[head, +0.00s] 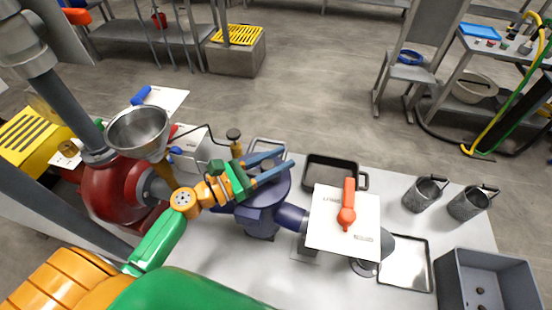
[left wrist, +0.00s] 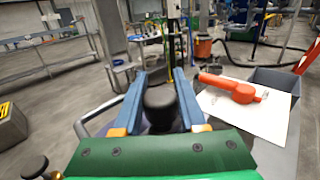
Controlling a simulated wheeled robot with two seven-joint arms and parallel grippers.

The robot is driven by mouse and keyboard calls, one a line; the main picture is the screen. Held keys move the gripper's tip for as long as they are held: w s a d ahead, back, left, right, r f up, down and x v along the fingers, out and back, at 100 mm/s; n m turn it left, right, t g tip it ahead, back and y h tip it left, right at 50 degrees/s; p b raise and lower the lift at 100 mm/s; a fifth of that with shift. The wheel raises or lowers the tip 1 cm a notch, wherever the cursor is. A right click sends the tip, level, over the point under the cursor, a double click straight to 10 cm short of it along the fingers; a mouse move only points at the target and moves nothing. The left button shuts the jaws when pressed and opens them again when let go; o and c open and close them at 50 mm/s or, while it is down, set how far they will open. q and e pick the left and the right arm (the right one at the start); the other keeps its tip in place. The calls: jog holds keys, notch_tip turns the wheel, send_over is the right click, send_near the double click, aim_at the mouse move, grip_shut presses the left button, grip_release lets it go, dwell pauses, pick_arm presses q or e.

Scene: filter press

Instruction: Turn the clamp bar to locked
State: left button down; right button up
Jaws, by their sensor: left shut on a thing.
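My left gripper (head: 275,166) has its blue fingers over the top of the purple press body (head: 262,217). In the left wrist view the fingers (left wrist: 160,98) stand on both sides of a dark rounded knob (left wrist: 160,100) and are shut on it. The head view does not show this knob clearly, and I cannot tell whether it is part of the clamp bar. A thin grey bar loop (left wrist: 97,116) shows left of the fingers. An orange-red lever (head: 347,208) lies across a white plate (head: 326,232) to the right; its lettering is too small to read. My right gripper is out of view.
A metal funnel (head: 138,130) on a red pump body (head: 107,192) stands left. A brass post with a black knob (head: 233,134) is close behind my gripper.

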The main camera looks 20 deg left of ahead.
aim_at(262, 171)
pick_arm(q)
jog(key=c, duration=0.8)
grip_release()
jog(key=shift+s+d+f, duration=0.15)
jog(key=shift+f, duration=0.25)
jog(key=o, duration=0.3)
jog(key=shift+o, duration=0.2)
jog(key=shift+w+d+r, duration=0.15)
jog(key=shift+w+d, duration=0.05)
jog(key=shift+w, duration=0.1)
jog(key=b+v, duration=0.2)
jog(key=v, duration=0.4)
jog(key=shift+s+a, duration=0.2)
jog(key=shift+s, duration=0.1)
jog(key=shift+s+a, duration=0.15)
jog(key=shift+s, duration=0.05)
